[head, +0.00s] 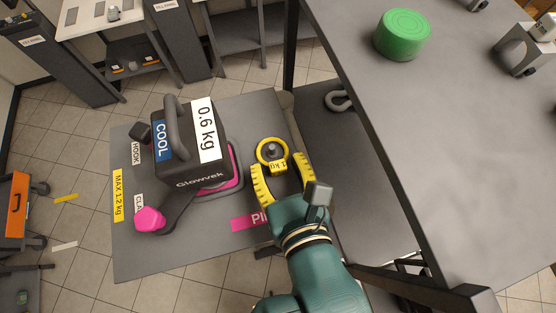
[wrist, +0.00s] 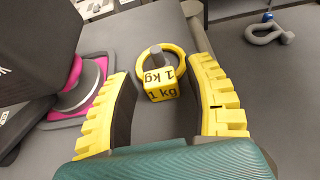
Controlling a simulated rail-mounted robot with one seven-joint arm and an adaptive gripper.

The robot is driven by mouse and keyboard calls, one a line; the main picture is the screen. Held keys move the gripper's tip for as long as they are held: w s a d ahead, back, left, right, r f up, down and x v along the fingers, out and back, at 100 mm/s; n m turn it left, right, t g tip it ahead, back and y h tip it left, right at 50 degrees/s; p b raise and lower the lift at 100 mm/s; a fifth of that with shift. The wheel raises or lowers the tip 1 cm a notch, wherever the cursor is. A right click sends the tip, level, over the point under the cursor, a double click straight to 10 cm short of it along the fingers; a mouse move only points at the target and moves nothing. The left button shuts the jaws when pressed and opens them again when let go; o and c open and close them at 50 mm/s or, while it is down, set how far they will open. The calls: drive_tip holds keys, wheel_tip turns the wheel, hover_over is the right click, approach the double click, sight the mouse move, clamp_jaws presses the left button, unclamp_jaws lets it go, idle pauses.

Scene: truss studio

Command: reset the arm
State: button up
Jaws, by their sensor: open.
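My gripper (head: 279,176) is open, its two yellow ribbed fingers spread over the grey board. A yellow ring with a "1 kg" block (head: 272,150) sits around a dark peg at the board's right edge. In the wrist view the yellow ring (wrist: 160,72) lies between the fingertips, with a visible gap on each side. Whether the fingers touch it lower down I cannot tell. A black Glowvek lamp (head: 185,140), labelled "COOL" and "0.6 kg", sits on a pink-edged base left of my gripper. In the wrist view its dark body (wrist: 35,45) fills the upper left.
The grey board (head: 185,250) carries a pink knob (head: 149,219) and a yellow "MAX 1.2 kg" label (head: 118,195). A raised grey table (head: 430,130) with a green round tub (head: 402,36) stands close on the right. A grey shackle (head: 338,101) lies on a lower surface beneath it.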

drive_tip(key=v, duration=0.7)
drive_tip(key=shift+s, duration=0.1)
drive_tip(key=shift+a+r, duration=0.1)
drive_tip(key=shift+r, duration=0.05)
drive_tip(key=w+d+r+n+t+h, duration=0.2)
drive_tip(key=w+r+n+t, duration=0.2)
drive_tip(key=r+n, duration=0.6)
drive_tip(key=w+d+r+n+t+h, duration=0.3)
drive_tip(key=r+n, duration=0.8)
drive_tip(key=n, duration=1.1)
drive_tip(key=shift+w+r+t+p, duration=0.25)
drive_tip(key=shift+w+t, duration=0.95)
drive_tip(key=shift+w, duration=0.95)
drive_tip(key=shift+d, duration=0.15)
